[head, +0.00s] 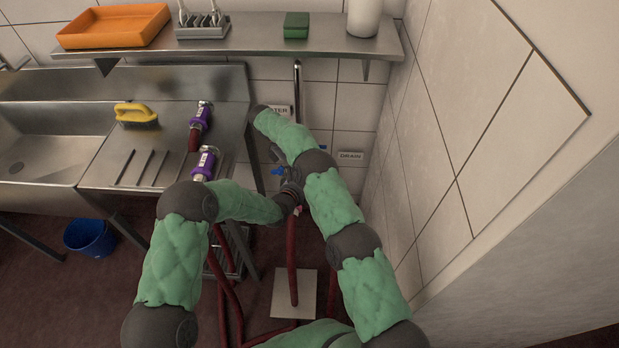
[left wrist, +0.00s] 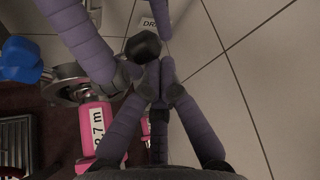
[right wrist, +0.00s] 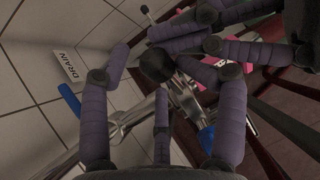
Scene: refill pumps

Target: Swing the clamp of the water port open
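The water port sits on the wall below the cut-off "...TER" sign (head: 280,110); my arms mostly hide it. Metal port fittings (right wrist: 185,97) show in the right wrist view. A dark round knob (left wrist: 143,46) lies just beyond my left fingertips (left wrist: 158,78), which are drawn together; whether they pinch its stem is unclear. It also shows in the right wrist view (right wrist: 156,65). My right gripper (right wrist: 152,82) is open, its fingers spread around the area of the knob and fittings. A pink coupling (left wrist: 97,130) marked "0.7 m" is beside my left gripper. The clamp's own state is hidden.
The DRAIN sign (head: 350,155) and a blue handle (right wrist: 69,100) are nearby. Two purple couplings (head: 200,115) lie on the steel counter (head: 160,125). A shelf (head: 260,45) overhangs; a wall (head: 440,140) bounds the right.

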